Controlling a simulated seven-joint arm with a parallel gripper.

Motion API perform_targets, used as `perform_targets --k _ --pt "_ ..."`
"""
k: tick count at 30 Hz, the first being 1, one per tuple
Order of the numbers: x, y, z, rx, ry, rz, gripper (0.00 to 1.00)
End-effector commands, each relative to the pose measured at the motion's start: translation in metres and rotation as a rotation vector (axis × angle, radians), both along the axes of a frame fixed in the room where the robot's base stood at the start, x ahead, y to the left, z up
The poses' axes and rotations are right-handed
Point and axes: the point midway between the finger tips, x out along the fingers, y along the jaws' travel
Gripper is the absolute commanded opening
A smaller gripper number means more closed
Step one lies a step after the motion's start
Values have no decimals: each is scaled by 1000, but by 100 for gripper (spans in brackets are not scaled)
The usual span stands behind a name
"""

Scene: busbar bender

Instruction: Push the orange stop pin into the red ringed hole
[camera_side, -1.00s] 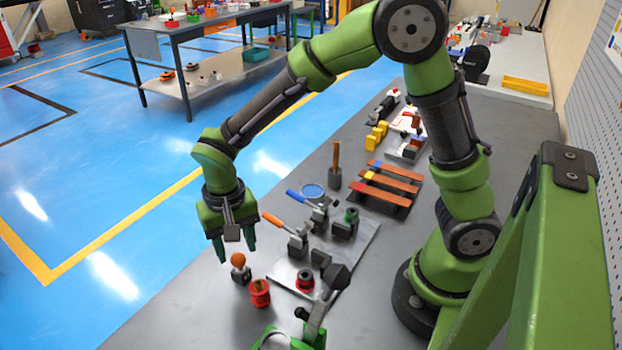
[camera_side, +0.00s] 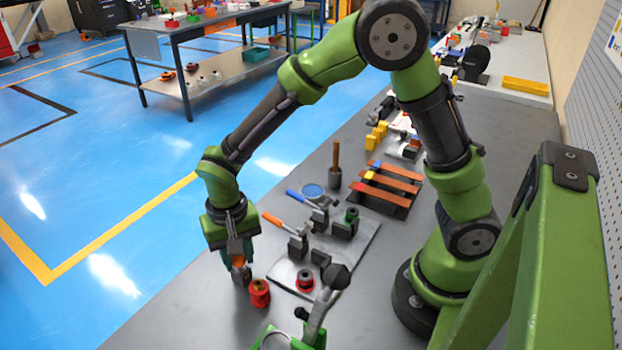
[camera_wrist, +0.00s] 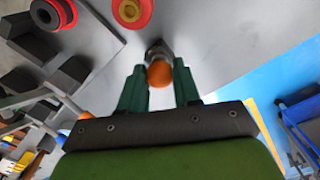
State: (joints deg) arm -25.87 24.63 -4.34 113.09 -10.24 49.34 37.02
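The orange stop pin, with a round orange head (camera_wrist: 160,74), stands in a small dark holder (camera_side: 243,279) near the table's front-left edge. My gripper (camera_side: 238,262) has come down over it. In the wrist view the open green fingers (camera_wrist: 159,88) lie on either side of the orange head, with gaps showing beside it. The red ringed hole (camera_side: 305,284) is a dark round piece with a red ring on the grey plate (camera_side: 347,262), right of my gripper. It also shows at the upper left of the wrist view (camera_wrist: 54,13).
A red cylinder (camera_side: 260,294) stands close to the right of the pin's holder. Copper bars (camera_side: 388,184) lie on a rack farther back.

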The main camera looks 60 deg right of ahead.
Motion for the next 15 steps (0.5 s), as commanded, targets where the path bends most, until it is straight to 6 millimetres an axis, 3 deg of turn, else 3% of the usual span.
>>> perform_targets --k 1,3,15 --pt "0 0 0 0 0 0 10" --pt "0 0 0 0 0 0 0" --pt "0 0 8 0 -1 0 0"
